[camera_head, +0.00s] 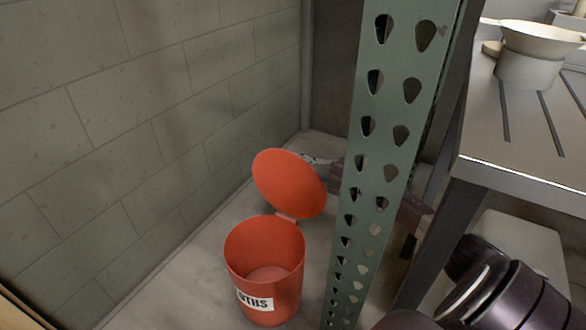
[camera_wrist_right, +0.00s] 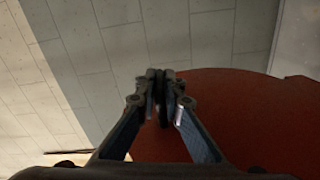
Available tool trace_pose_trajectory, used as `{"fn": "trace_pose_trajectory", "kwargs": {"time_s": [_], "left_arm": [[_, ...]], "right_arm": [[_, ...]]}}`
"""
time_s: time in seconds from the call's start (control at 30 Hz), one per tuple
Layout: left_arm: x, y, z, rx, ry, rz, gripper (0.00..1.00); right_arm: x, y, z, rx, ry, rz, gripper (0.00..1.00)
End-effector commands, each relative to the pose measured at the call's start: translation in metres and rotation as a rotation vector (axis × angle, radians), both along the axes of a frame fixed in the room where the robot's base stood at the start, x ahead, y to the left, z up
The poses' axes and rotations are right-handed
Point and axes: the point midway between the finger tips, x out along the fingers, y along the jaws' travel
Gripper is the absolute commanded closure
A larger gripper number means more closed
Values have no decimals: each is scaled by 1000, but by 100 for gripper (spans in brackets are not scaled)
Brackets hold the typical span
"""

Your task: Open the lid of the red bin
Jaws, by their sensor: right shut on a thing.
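The red bin (camera_head: 264,252) stands on the floor by the block wall, with a white label on its front. Its round lid (camera_head: 288,184) is raised and tilted back on the hinge, so the bin's mouth is open and the inside shows. My right gripper (camera_head: 314,160) is behind the lid's upper right edge, partly hidden by the lid and the green post. In the right wrist view its fingers (camera_wrist_right: 163,96) are closed together at the edge of the red lid (camera_wrist_right: 235,115), shut on it. My left gripper is not in view.
A green perforated post (camera_head: 375,160) rises just right of the bin, in front of my right arm. A metal table (camera_head: 530,140) with a white bowl-like vessel (camera_head: 530,55) stands at the right. The block wall (camera_head: 150,110) is close on the left.

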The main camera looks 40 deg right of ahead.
Motion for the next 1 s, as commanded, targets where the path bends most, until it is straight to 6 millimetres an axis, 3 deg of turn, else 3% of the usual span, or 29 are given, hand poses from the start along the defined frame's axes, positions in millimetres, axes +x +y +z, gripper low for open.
{"fn": "trace_pose_trajectory", "kwargs": {"time_s": [0.03,0.77,0.8,0.9,1.0], "left_arm": [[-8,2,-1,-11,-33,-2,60],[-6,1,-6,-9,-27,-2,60],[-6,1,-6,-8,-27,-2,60],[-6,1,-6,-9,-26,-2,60],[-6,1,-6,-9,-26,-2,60]], "right_arm": [[2,-4,-2,13,7,-2,100],[5,-13,-4,63,29,0,100],[5,-13,-4,63,29,0,88],[5,-13,-4,62,28,0,77],[5,-13,-4,62,28,1,75]]}}
